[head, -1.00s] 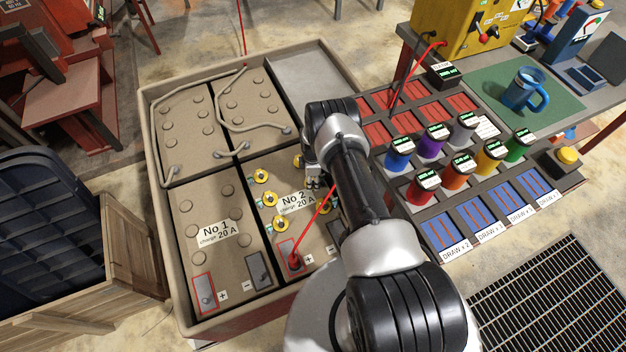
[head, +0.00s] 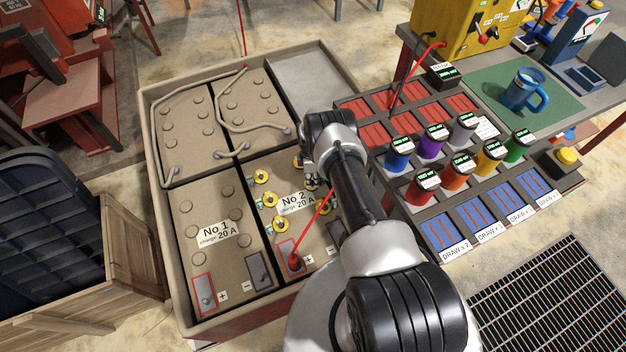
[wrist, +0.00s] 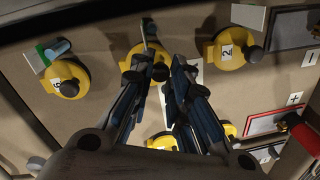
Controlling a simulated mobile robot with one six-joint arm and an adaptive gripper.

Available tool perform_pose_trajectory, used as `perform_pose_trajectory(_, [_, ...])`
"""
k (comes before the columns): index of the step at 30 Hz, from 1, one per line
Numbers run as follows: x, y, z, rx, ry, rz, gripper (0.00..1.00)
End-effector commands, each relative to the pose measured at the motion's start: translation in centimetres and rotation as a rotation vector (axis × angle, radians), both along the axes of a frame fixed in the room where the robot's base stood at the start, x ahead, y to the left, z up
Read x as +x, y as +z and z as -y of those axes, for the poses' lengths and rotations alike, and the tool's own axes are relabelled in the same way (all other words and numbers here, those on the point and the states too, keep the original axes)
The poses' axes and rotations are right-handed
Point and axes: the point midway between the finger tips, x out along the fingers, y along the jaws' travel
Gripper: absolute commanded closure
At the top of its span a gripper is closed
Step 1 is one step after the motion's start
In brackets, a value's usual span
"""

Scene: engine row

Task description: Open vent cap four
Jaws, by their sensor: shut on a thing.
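Several yellow vent caps with dark knobs sit on the No 2 battery (head: 266,163). In the wrist view, one yellow cap (wrist: 147,62) is between my fingertips, its number hidden. My gripper (wrist: 158,72) is shut on this cap at its dark knob. The cap marked 2 (wrist: 228,52) is to its right and a cap that seems marked 6 (wrist: 68,76) is to its left. Two more caps show partly below, behind my fingers. In the head view, my arm hides part of the right cap column; the left column cap (head: 269,200) is clear.
A red cable clamp (head: 293,262) stands on the No 2 battery's positive terminal, its cable rising close to my arm. The battery tray's rim (head: 157,190) surrounds the batteries. Coloured canisters (head: 398,155) stand on the bench to the right. The No 1 battery (head: 200,215) is left.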

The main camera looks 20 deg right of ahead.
Motion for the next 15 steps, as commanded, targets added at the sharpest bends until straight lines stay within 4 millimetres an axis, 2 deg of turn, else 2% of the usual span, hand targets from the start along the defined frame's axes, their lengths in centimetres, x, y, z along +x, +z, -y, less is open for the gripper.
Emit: perform_pose_trajectory(15, [0.29, 0.40, -0.06, -0.003, -0.001, -0.043, 1.00])
